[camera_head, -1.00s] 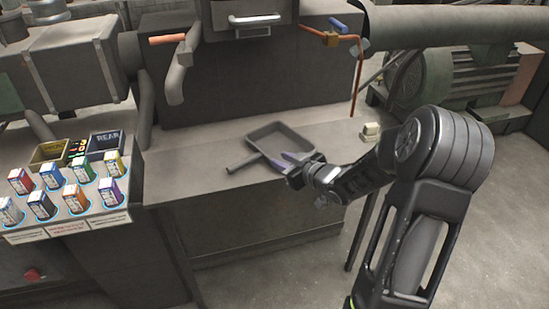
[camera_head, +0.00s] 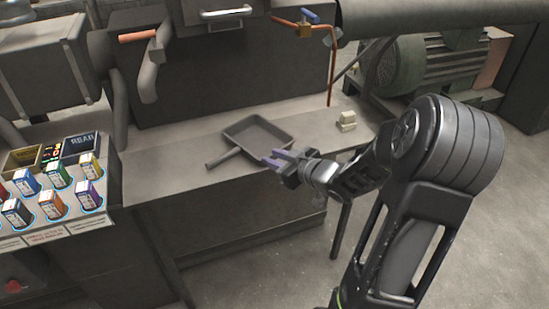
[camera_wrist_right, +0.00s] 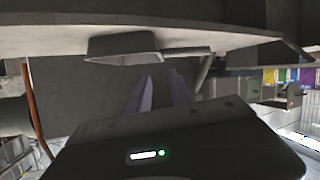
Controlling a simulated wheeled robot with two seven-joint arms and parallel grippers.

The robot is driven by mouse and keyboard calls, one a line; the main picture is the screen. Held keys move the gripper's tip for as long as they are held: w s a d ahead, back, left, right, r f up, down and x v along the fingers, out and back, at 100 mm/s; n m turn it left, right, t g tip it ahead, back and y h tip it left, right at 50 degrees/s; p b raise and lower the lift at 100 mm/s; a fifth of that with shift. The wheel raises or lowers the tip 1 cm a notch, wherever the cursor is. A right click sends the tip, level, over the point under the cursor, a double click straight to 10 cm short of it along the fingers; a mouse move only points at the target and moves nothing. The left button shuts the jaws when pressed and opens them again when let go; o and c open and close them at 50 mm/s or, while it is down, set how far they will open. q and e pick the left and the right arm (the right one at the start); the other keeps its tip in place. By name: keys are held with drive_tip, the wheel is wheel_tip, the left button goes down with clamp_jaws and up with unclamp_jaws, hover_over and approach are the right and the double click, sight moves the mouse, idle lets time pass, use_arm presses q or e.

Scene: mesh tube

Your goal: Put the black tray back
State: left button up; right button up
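The black tray (camera_head: 258,134) is a shallow rectangular pan with a straight handle (camera_head: 223,158). It sits on the grey bench, its handle pointing to the front left in the head view. The right wrist view shows the tray (camera_wrist_right: 122,47) from a low angle, apparently upside down. I cannot tell whether a finger touches the tray. My left gripper is not in view.
A small beige block (camera_head: 347,121) stands on the bench's right end. A panel with several coloured boxes and a bin marked REAR (camera_head: 80,147) is at the left. A dark machine cabinet (camera_head: 200,75) rises behind the tray. A copper pipe (camera_head: 332,75) drops to the bench's right.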

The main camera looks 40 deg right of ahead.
drive_tip(key=s+a+f+m+g+y, duration=0.25)
drive_tip(key=a+f+g, duration=0.35)
drive_tip(key=a+f, duration=1.6)
drive_tip(key=s+a+f+g+y, duration=0.1)
drive_tip(key=s+a+f+g, duration=0.2)
drive_tip(key=s+a+f, duration=0.2)
drive_tip(key=s+a+f+m+g, duration=0.1)
drive_tip(key=s+a+f+g, duration=0.3)
drive_tip(key=s+a, duration=0.6)
drive_tip(key=s+f, duration=0.1)
drive_tip(key=s, duration=0.3)
drive_tip(key=shift+y, duration=0.35)
drive_tip(key=shift+a, duration=0.1)
